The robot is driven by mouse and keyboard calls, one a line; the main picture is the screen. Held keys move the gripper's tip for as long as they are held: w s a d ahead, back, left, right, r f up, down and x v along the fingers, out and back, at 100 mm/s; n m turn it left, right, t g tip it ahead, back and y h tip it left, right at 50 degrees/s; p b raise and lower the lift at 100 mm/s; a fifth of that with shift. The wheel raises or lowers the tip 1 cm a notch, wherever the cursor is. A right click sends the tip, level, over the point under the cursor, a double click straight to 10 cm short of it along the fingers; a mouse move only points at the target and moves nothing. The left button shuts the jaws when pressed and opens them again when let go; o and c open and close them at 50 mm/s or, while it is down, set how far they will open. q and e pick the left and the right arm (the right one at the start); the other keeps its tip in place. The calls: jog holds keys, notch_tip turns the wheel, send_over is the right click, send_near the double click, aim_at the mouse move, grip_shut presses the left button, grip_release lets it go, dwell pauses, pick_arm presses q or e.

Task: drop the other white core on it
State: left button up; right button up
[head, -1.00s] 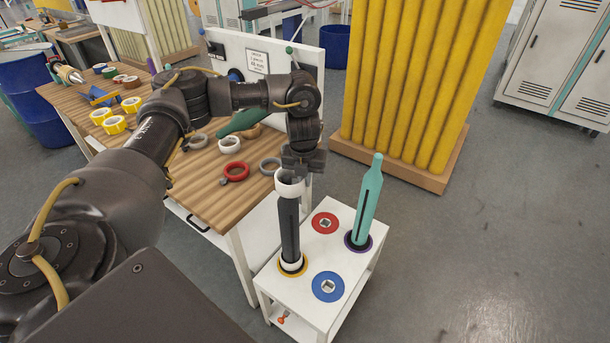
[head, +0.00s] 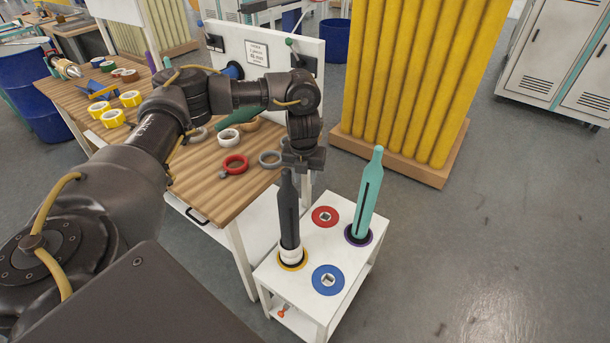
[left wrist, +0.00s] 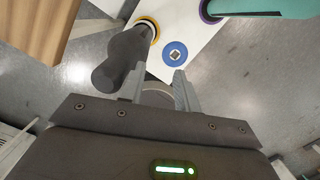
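A dark upright spindle (head: 289,208) stands in a yellow ring on the white cart. White cores (head: 291,255) sit around its base, apparently two stacked. The spindle also shows in the left wrist view (left wrist: 120,58), with a little white at its base (left wrist: 150,28). My left gripper (head: 303,169) is just above and beside the spindle's tip. Its fingers (left wrist: 159,72) are apart, with no core visible between them. My right gripper is in neither view.
A teal spindle (head: 369,195) stands in a purple ring on the white cart (head: 310,278). Red (head: 325,217) and blue (head: 328,280) sockets there are empty. The wooden table (head: 215,185) holds a red ring (head: 235,163), a white ring (head: 229,138) and tape rolls.

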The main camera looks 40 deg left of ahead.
pick_arm(q)
notch_tip(320, 180, up, 11)
jog(key=s, duration=0.1)
jog(key=shift+d+f, duration=0.15)
jog(key=shift+d, duration=0.1)
dwell(1.2)
